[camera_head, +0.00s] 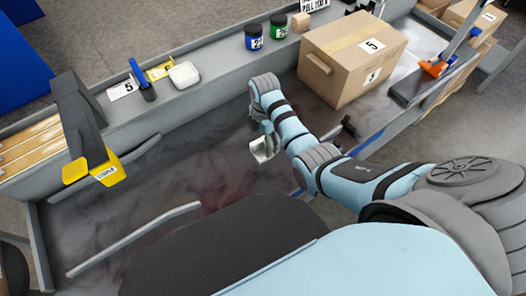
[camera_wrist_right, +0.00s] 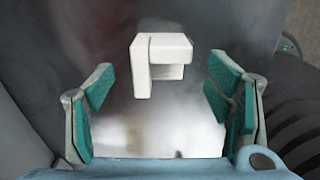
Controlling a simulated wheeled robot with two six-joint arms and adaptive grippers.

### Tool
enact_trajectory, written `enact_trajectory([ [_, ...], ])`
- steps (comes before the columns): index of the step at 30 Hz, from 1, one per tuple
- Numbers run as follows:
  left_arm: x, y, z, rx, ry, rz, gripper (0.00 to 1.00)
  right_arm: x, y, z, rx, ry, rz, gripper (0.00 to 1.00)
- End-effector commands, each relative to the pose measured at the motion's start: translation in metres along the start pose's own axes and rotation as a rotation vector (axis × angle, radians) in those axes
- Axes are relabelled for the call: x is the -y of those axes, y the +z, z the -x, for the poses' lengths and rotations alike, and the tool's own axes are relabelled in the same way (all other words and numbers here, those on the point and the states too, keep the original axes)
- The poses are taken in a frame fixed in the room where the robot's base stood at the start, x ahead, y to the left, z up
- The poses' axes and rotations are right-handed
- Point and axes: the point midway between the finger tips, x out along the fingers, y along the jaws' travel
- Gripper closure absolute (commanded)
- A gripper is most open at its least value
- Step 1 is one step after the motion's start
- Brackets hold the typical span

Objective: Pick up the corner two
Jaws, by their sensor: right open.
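A white L-shaped corner piece (camera_wrist_right: 143,70) lies on the grey surface in the right wrist view. It is ahead of and between the spread fingers of my right gripper (camera_wrist_right: 160,92), with clear gaps on both sides. The gripper is open and empty. In the head view my right gripper (camera_head: 264,148) hangs over the middle of the grey bench, seen from behind and partly hidden by its wrist. My left gripper is out of view.
A cardboard box (camera_head: 335,62) stands beyond my right arm. Blue (camera_head: 253,37) and green (camera_head: 278,27) jars and a white tub (camera_head: 184,75) stand on the back ledge. A yellow-and-grey stapler-like device (camera_head: 82,125) is at left. The bench (camera_head: 165,170) left of the gripper is mostly clear.

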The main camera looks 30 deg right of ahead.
Motion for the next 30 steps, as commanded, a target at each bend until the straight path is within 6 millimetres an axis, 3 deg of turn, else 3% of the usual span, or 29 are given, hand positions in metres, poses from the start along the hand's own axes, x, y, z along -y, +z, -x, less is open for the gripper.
enact_trajectory([
  [9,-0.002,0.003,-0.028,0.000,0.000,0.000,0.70,0.001,-0.008,-0.054,0.000,-0.001,-0.001,0.27],
  [16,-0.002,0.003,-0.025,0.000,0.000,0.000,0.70,0.001,-0.008,-0.053,0.000,0.002,-0.001,0.28],
  [22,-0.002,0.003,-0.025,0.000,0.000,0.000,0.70,0.001,-0.008,-0.052,0.000,0.002,-0.001,0.59],
  [30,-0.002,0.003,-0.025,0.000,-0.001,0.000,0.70,0.001,-0.008,-0.052,0.000,0.001,-0.001,0.59],
])
